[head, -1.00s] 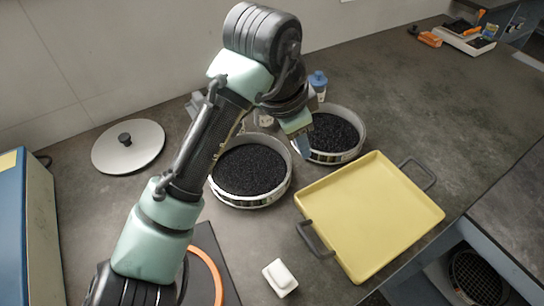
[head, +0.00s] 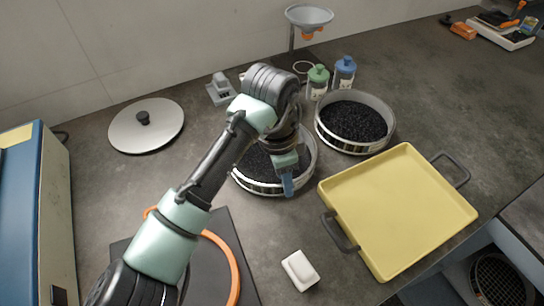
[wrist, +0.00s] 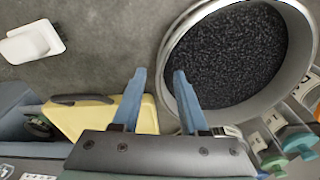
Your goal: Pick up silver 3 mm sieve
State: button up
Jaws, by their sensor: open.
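Two round silver sieves filled with black granules stand on the bench in the head view: a left one (head: 256,187) and a right one (head: 347,147). I cannot read their mesh sizes, so I cannot tell which is 3 mm. My gripper (head: 287,187) is open and empty at the front right rim of the left sieve. My arm hides part of that sieve. In the wrist view a sieve (wrist: 307,45) fills the upper right. My gripper (wrist: 160,74) points at its edge there, one finger overlapping the rim and the other outside it. Contact cannot be told.
A yellow tray (head: 400,215) with dark handles stands right of the left sieve. A green-capped bottle (head: 318,82) and a blue-capped bottle (head: 344,73) stand behind. A white block (head: 300,270) lies in front. A round lid (head: 146,126) lies at left.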

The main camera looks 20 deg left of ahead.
notch_tip(320, 180, down, 2)
jog(key=shift+w+f, duration=0.1)
jog(key=shift+f, duration=0.1)
jog(key=shift+d, duration=0.1)
grip_shut()
jog(key=shift+r, duration=0.1)
dwell(1.2)
